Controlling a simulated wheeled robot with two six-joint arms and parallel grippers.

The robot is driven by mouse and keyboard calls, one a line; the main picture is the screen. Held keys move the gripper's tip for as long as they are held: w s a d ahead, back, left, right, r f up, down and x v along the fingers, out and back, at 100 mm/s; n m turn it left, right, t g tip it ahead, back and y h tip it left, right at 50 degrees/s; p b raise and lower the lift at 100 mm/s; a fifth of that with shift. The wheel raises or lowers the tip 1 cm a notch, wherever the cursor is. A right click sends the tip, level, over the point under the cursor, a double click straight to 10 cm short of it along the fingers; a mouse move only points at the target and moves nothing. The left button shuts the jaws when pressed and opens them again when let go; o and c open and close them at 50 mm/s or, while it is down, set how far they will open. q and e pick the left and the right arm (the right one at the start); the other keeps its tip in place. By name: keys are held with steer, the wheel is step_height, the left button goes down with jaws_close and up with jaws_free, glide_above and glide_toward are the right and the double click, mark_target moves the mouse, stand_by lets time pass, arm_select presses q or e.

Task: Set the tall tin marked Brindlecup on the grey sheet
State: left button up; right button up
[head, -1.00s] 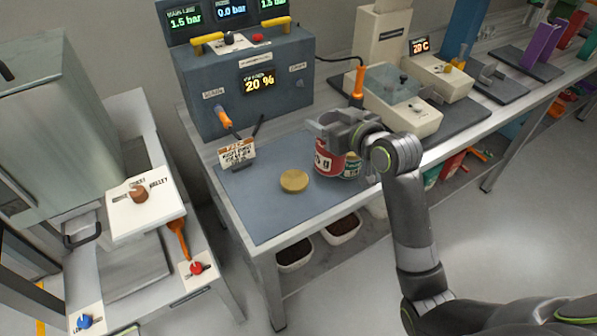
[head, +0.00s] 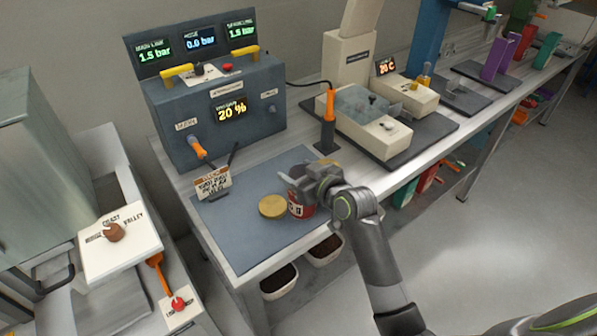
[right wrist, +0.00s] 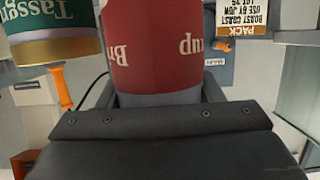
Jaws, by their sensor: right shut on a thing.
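The tall red tin (head: 301,209) is in my right gripper (head: 312,180). In the right wrist view the red tin (right wrist: 158,45) fills the space between the fingers, its lettering upside down and partly hidden, with "Br" and "up" readable. The blue-grey sheet (head: 240,236) lies on the bench. The tin is over or on its right part; I cannot tell whether its base touches. A round gold-topped item (head: 273,206) is on the sheet, just left of the tin. My left gripper is out of view.
A green tin marked "Tassg…" (right wrist: 38,30) is beside the red tin in the right wrist view. A small sign (head: 213,183) stands at the sheet's back left. The dark machine (head: 215,115) is behind it. The sheet's front left is clear.

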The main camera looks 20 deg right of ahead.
steer(key=o, duration=0.9)
steer(key=shift+f, duration=0.1)
steer(key=shift+r, duration=0.2)
steer(key=v, duration=1.2)
steer(key=shift+b, duration=0.3)
